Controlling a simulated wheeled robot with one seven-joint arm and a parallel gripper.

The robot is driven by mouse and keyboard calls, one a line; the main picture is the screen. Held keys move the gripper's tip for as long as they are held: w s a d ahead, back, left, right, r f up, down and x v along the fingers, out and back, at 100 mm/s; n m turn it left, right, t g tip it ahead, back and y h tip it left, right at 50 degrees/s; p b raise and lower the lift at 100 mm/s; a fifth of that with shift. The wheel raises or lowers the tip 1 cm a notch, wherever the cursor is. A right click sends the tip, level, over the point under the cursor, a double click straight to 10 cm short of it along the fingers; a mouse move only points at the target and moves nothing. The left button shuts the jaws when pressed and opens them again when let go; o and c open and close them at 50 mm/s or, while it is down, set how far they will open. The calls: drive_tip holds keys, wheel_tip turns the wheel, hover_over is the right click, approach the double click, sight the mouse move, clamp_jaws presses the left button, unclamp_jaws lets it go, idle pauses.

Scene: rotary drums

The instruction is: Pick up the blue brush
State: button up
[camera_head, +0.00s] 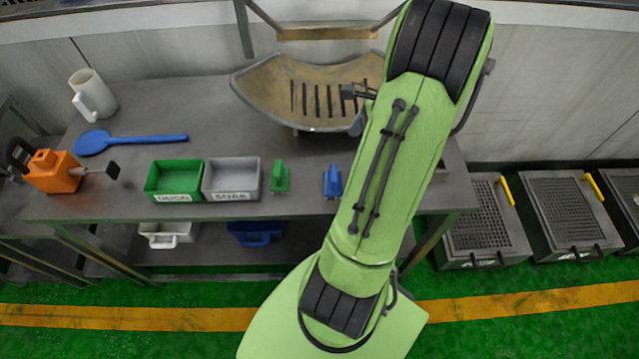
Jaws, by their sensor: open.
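The blue brush (333,182) is a small upright block on the grey table near its front edge, right of a similar green brush (280,178). My green arm passes just to the right of it. My gripper (348,91) shows small and dark over the slotted wooden tray at the back of the table. It is open, with nothing seen between its fingers. It is well behind the blue brush and apart from it. Part of my wrist is hidden behind my arm.
A green bin (174,180) and a grey bin (231,179) stand left of the brushes. A blue paddle (130,142), white jug (93,97) and orange device (53,171) are farther left. The curved tray (262,92) fills the back. Grated boxes (562,215) stand right.

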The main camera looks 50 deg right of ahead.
sight(335, 172)
drive_tip(key=b+x, duration=0.2)
drive_tip(key=x, duration=1.2)
drive_tip(key=shift+w+d, duration=0.2)
drive_tip(key=c, duration=1.2)
wheel_tip(335, 172, up, 10)
drive_tip(key=shift+r+p, duration=0.1)
drive_tip(key=shift+p, duration=0.75)
